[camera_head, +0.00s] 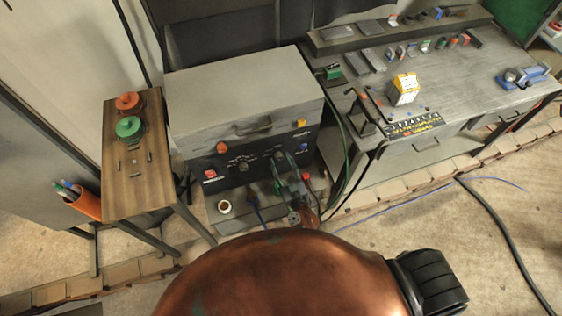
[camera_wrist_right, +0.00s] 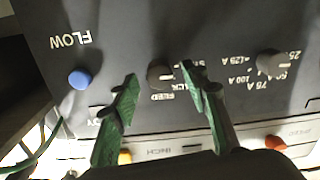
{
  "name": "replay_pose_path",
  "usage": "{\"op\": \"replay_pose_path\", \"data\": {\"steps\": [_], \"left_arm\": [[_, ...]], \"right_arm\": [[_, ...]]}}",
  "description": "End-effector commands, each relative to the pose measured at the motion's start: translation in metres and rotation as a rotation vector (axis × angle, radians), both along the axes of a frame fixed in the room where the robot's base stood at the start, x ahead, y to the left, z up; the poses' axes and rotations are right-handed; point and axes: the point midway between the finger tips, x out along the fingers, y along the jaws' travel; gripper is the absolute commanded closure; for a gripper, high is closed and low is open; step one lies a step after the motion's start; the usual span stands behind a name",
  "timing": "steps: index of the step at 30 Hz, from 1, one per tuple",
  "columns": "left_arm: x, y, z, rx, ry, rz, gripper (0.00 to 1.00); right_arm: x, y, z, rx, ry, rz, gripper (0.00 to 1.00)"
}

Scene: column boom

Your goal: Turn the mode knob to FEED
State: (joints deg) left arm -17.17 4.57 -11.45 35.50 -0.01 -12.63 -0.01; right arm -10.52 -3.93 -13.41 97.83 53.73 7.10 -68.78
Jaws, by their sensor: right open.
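The mode knob (camera_wrist_right: 160,76) is a small dark round knob on the dark front panel in the right wrist view, where the picture is upside down. A pale mark shows on its right side, and the word FEED is printed just below it. My right gripper (camera_wrist_right: 161,80) is open, with one green finger on each side of the knob. I cannot tell whether either finger touches it. In the head view my right gripper (camera_head: 284,170) is in front of the machine's panel and partly hides that area. My left gripper is not in view.
A blue FLOW knob (camera_wrist_right: 78,79) and a grey knob with amp numbers (camera_wrist_right: 270,62) flank the mode knob. The grey machine (camera_head: 240,95) stands between a wooden side table (camera_head: 130,185) and a workbench (camera_head: 460,75). Cables hang beside the gripper.

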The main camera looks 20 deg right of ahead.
Motion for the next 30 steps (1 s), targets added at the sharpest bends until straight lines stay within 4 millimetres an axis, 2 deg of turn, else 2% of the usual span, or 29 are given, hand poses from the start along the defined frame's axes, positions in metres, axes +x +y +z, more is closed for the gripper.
{"op": "replay_pose_path", "data": {"steps": [10,27,30], "left_arm": [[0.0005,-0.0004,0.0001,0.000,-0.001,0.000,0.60],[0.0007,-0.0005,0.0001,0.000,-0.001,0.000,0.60],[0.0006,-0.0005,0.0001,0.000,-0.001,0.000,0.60]], "right_arm": [[0.0041,0.0001,-0.0001,0.001,0.001,0.000,0.59],[0.0040,0.0001,0.0001,0.000,0.000,0.000,0.98],[0.0040,0.0000,0.0001,0.001,0.000,-0.001,1.00]]}}
